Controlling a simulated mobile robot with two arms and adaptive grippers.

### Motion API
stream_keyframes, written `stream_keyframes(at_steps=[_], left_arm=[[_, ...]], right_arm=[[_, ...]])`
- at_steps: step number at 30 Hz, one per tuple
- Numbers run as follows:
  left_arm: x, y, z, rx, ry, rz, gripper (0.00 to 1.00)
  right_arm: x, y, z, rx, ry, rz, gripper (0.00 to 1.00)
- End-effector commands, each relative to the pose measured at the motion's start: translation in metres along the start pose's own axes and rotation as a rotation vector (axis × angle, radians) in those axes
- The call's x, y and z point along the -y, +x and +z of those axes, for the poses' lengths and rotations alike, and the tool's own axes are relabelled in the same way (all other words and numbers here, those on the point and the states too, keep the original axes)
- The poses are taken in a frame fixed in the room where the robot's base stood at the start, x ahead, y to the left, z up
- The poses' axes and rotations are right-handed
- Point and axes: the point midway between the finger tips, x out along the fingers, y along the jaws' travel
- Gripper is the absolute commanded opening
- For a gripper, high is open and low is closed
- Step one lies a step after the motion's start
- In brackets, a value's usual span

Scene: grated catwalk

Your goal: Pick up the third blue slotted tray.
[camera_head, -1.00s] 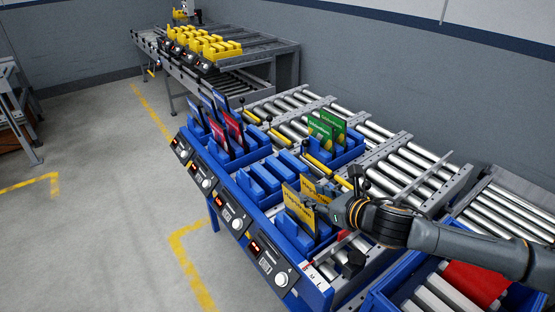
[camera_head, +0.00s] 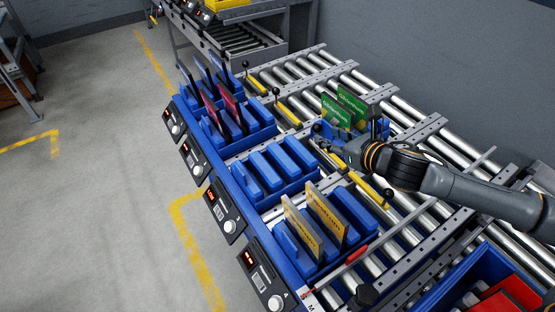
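A row of blue slotted trays stands along the station's front. The far one holds blue cards (camera_head: 203,73), and one beside it holds red cards (camera_head: 229,103). The third tray in the row is empty (camera_head: 272,169), its slots bare. The nearest tray (camera_head: 354,211) holds yellow cards (camera_head: 327,221). Another blue tray (camera_head: 378,130) with green cards (camera_head: 337,110) sits further back on the rollers. My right gripper (camera_head: 324,147) is just in front of that green-card tray, right of the empty tray. Its fingers are small and dark, so their opening is unclear. My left gripper is out of view.
Control boxes with dials (camera_head: 224,211) line the station's front edge. Metal rollers (camera_head: 405,163) lie behind the trays, with yellow bars and black-knobbed levers (camera_head: 388,194) between. A blue crate with red items (camera_head: 512,291) is at bottom right. The floor at left is open.

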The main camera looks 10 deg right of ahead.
Motion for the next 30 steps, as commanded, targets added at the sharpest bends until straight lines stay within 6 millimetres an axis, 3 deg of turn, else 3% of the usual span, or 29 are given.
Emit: stream_keyframes(at_steps=[12, 17, 24, 30], left_arm=[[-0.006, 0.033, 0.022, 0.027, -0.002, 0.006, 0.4], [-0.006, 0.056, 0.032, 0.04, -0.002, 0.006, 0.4], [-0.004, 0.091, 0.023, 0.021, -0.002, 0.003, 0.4], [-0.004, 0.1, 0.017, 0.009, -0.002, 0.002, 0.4]], right_arm=[[-0.002, 0.013, -0.031, 0.0, 0.0, 0.0, 0.39], [-0.003, 0.022, -0.053, -0.001, 0.0, 0.0, 0.39], [-0.005, 0.035, -0.085, 0.0, 0.0, 0.0, 0.39], [-0.006, 0.045, -0.093, 0.001, 0.001, 0.0, 0.39]])
